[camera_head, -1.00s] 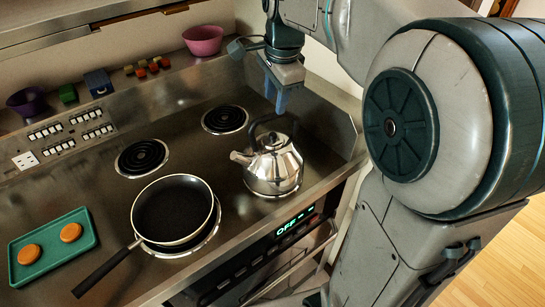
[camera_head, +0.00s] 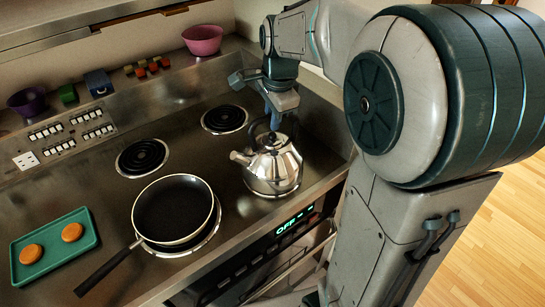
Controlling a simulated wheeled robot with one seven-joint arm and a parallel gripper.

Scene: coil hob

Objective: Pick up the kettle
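The silver kettle (camera_head: 272,168) stands upright on the front right burner, its spout pointing left. Its dark handle (camera_head: 258,128) arches over the lid. My gripper (camera_head: 274,122) points down right above the kettle, with its fingertips at the height of the handle. From this angle the fingers overlap the handle's right part, and I cannot tell whether they touch it or how far apart they are.
A frying pan (camera_head: 173,212) sits on the front left burner, its handle toward the front. Two rear coils (camera_head: 224,119) are bare. A green tray (camera_head: 55,270) with two orange-brown patties lies at left. Bowls and small blocks line the back ledge.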

